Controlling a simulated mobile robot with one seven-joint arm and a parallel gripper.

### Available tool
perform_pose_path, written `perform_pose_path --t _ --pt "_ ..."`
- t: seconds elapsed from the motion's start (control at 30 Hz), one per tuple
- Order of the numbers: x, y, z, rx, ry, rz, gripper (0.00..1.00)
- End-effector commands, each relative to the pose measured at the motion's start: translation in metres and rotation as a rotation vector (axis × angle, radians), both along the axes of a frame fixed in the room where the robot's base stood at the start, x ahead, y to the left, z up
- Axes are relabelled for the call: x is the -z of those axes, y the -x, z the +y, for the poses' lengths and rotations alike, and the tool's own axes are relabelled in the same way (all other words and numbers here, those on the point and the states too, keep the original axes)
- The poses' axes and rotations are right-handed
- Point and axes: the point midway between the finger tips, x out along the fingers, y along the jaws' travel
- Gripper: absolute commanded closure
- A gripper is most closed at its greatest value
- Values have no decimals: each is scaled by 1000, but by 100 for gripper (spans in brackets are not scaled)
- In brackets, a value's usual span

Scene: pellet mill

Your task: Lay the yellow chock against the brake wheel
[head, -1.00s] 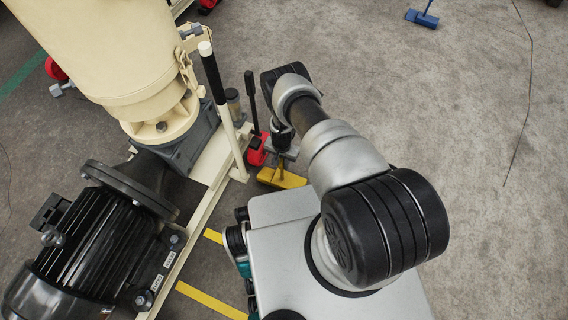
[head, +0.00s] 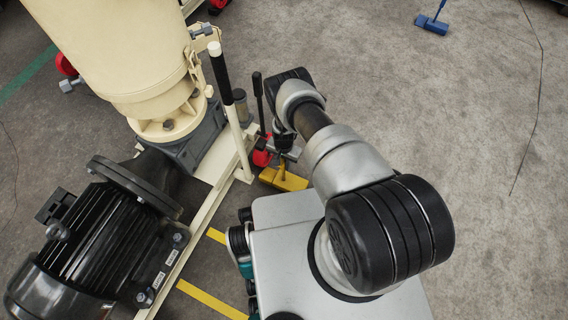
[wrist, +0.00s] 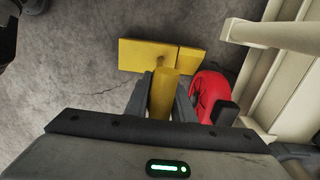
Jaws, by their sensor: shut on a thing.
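The yellow chock (head: 291,182) is a flat block with an upright handle. In the wrist view the chock (wrist: 140,54) lies ahead of my fingers, low over the grey floor or on it; I cannot tell which. My gripper (wrist: 163,98) is shut on the chock's yellow handle. The red wheel (head: 262,157) with a black lever sits at the frame corner, just left of the chock. In the wrist view the red wheel (wrist: 203,88) is right of my fingers, close to the chock's right end; contact is unclear. My gripper's tips are partly hidden in the head view.
The cream machine frame (head: 215,190) with an upright black-gripped lever (head: 222,75) stands close left of the wheel. A black motor (head: 105,235) is at lower left. A blue chock-like block (head: 432,24) lies far off at upper right. The floor on the right is clear.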

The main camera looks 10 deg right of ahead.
Motion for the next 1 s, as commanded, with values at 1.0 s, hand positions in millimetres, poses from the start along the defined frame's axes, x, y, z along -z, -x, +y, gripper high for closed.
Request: perform_pose_path --t 1.0 --pt "-2 -20 24 -1 -1 -4 100"
